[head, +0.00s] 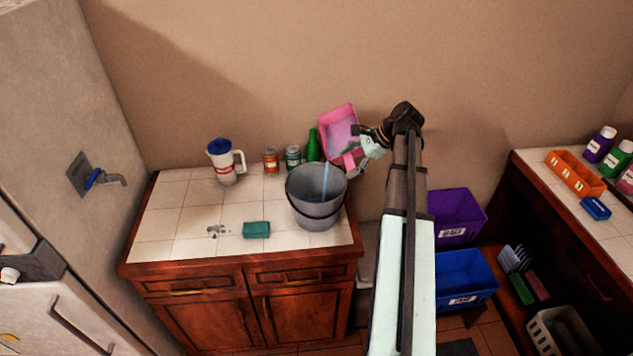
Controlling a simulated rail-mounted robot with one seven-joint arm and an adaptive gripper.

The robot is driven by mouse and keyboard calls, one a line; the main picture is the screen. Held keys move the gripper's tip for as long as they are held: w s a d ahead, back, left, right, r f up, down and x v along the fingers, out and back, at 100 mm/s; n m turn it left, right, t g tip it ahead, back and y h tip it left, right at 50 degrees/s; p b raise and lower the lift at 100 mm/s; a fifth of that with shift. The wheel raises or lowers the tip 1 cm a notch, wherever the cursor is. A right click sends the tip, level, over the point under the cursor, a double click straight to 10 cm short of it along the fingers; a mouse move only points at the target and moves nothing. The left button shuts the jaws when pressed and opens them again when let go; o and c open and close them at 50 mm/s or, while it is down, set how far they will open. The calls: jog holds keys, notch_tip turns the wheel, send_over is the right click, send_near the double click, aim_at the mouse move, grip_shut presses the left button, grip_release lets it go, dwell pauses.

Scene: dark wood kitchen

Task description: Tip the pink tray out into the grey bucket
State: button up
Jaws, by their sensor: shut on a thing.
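The pink tray (339,128) is held up above the right rear of the tiled counter, tilted steeply with its inside facing me. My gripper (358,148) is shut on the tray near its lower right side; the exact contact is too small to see. The grey bucket (316,197) stands upright near the counter's right edge, below and slightly left of the tray. Its handle hangs down the front. A thin blue stick-like shape (325,178) shows in the bucket's mouth; I cannot tell whether it is liquid or solid. The bucket's bottom is hidden.
Behind the bucket stand a green bottle (313,146) and two small jars (271,160). A white jug (225,161) with a blue lid stands left. A green sponge (256,230) lies in front, near a small spill (216,231). Purple (457,217) and blue (465,278) crates are right.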

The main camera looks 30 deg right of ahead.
jog(key=shift+a+r+h, duration=0.2)
jog(key=shift+a+h, duration=0.2)
jog(key=shift+a, duration=0.05)
dwell(0.4)
jog(key=shift+s+a+f+n+h, duration=0.15)
jog(key=shift+a+f+n+h, duration=0.35)
jog(key=shift+h, duration=0.3)
dwell(0.4)
